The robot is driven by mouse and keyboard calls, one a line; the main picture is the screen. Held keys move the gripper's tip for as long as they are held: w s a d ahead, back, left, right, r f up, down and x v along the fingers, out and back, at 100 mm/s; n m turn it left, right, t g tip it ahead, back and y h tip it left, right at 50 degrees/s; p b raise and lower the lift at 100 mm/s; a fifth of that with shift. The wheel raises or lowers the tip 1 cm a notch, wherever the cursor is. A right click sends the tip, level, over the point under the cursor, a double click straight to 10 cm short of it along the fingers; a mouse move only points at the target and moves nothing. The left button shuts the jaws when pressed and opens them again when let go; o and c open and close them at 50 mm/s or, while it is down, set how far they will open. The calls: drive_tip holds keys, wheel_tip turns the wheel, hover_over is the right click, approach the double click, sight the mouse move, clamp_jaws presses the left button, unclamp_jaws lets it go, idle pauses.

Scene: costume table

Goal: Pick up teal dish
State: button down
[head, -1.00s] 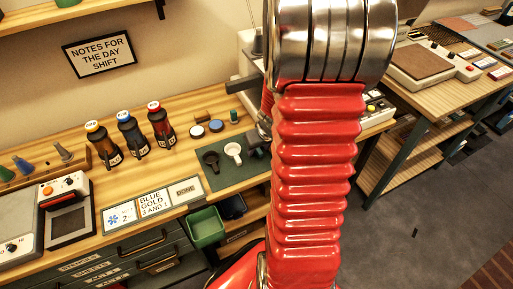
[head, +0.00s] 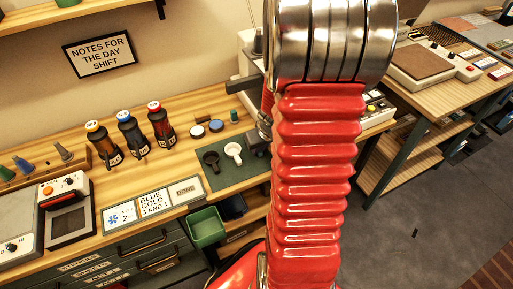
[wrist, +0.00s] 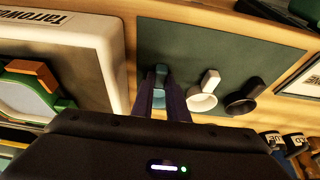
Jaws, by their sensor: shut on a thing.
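The teal dish (wrist: 159,98) shows in the wrist view between the fingers of my gripper (wrist: 161,88), over the dark green mat (wrist: 200,42). My gripper is shut on it. Most of the dish is hidden by the fingers and gripper body, and I cannot tell whether it is clear of the mat. A white dish (wrist: 202,102) and a black dish (wrist: 241,106), each with a stubby handle, lie beside it on the mat. In the head view my gripper (head: 257,145) is a dark shape at the mat's right edge, partly behind my red arm.
A pale machine (wrist: 112,60) stands close beside my gripper in the wrist view. In the head view, dark bottles (head: 130,133) stand left of the mat, round pads (head: 206,128) lie behind it, and a green bin (head: 206,227) hangs below the table edge.

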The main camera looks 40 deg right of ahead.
drive_tip(key=shift+r, duration=0.15)
wheel_tip(320, 180, up, 10)
idle(0.8)
idle(0.5)
